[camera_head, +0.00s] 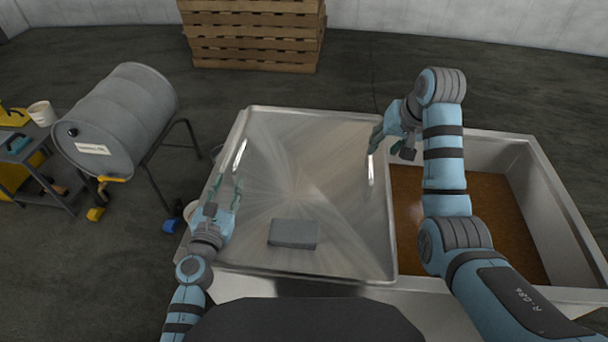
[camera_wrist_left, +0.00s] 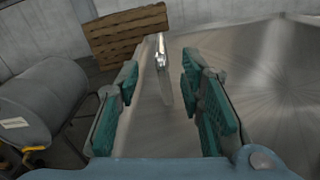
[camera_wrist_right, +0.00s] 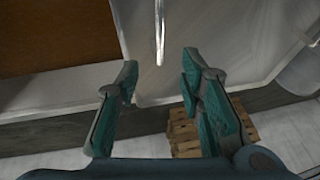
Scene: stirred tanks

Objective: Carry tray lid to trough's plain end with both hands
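The tray lid (camera_head: 330,150) is a wide, shiny metal sheet with a raised rim. It lies flat over the left part of the trough (camera_head: 560,215). Its left bar handle (camera_head: 239,156) shows ahead of my left gripper in the left wrist view (camera_wrist_left: 162,70). Its right bar handle (camera_head: 371,171) shows ahead of my right gripper in the right wrist view (camera_wrist_right: 159,32). My left gripper (camera_head: 226,186) is open, just nearer than the left handle. My right gripper (camera_head: 378,138) is open beside the far end of the right handle. Neither gripper visibly touches a handle.
A dark grey block (camera_head: 293,233) lies on the lid's near part. The trough's uncovered right part holds brown liquid (camera_head: 500,215). A grey drum (camera_head: 120,118) on a stand is at the left, beside a small cart (camera_head: 28,150). Wooden pallets (camera_head: 252,35) are stacked behind.

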